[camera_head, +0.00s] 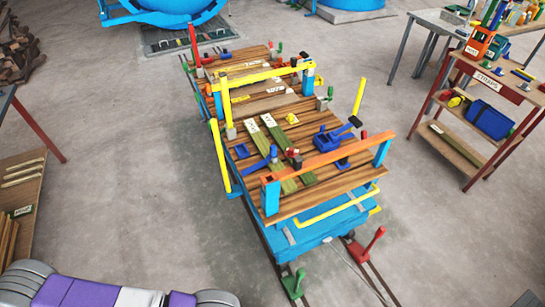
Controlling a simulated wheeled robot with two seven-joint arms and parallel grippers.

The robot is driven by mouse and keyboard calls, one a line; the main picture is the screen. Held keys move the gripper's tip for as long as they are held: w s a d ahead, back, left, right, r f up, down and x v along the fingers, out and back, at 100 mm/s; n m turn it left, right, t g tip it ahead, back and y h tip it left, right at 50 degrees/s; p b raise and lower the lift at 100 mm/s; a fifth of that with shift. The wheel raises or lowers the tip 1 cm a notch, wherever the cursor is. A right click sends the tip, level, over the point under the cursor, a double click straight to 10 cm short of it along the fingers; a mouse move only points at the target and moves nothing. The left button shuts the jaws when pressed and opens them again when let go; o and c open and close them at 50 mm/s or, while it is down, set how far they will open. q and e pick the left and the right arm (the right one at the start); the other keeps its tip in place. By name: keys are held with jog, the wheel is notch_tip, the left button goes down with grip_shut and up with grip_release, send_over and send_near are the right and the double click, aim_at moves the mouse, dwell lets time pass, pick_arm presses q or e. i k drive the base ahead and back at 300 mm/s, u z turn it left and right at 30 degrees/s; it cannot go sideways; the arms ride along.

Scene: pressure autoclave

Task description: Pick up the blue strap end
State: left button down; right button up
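Several small blue pieces lie on the plank deck of a blue rail cart (357,176). The largest blue piece (335,134) is near the right edge of the deck. A flat blue piece (342,162) lies just in front of it, and another blue piece (241,151) sits near the left edge. I cannot tell which of them is the blue strap end. A purple and white link of my arm shows at the bottom left. Neither gripper's fingers are in view.
An orange bar (330,156) spans the cart's near end, and yellow posts (220,155) rise along its sides. Green boards (265,140) lie on the deck. A red shelf rack (470,120) stands right, a wooden shelf (22,190) left. Bare floor (120,150) surrounds the cart.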

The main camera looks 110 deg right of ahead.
aim_at(274, 149)
jog(key=z, duration=1.4)
jog(key=i, duration=1.55)
jog(key=z, duration=2.8)
jog(key=i, duration=1.65)
